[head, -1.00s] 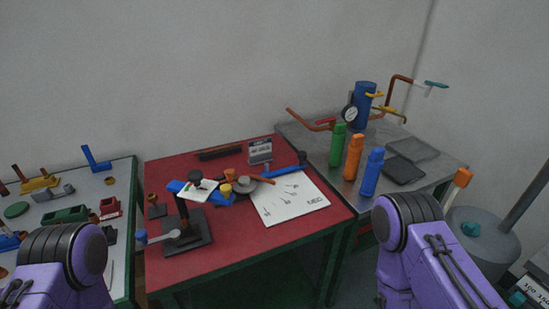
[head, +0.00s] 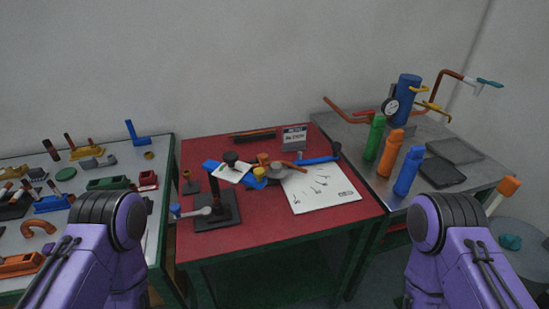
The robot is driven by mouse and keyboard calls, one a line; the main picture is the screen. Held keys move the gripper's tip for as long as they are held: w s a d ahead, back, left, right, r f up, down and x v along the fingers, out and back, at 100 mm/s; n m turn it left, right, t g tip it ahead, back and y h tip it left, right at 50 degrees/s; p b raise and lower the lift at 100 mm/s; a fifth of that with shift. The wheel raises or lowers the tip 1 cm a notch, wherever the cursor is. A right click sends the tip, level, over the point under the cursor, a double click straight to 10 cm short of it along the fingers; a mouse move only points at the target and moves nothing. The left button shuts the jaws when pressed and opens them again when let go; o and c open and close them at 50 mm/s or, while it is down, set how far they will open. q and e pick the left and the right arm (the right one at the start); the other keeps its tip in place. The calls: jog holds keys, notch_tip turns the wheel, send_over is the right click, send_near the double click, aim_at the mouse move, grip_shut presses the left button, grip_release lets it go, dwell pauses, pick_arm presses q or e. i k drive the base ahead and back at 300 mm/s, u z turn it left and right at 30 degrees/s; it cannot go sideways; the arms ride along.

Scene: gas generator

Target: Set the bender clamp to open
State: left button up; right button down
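The bender (head: 259,174) sits on the red table in the head view. It has a blue body, a grey round part, a yellow knob and orange-brown pieces, with a long blue handle (head: 318,160) reaching right. The clamp is too small to tell whether it is open or shut. A black stand (head: 217,210) with a post and a grey lever with a blue knob is in front of it on the left. Purple links of both my arms show at the bottom left and bottom right. Neither gripper is in view.
A white sheet (head: 320,188) lies right of the bender. A grey table (head: 360,125) at right holds green (head: 375,138), orange (head: 391,153) and blue (head: 408,171) bottles. A grey table (head: 90,253) at left holds many small parts. The red table's front (head: 290,230) is clear.

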aim_at(262, 158)
jog(key=z, duration=2.85)
jog(key=k, duration=0.9)
jog(key=u, duration=1.75)
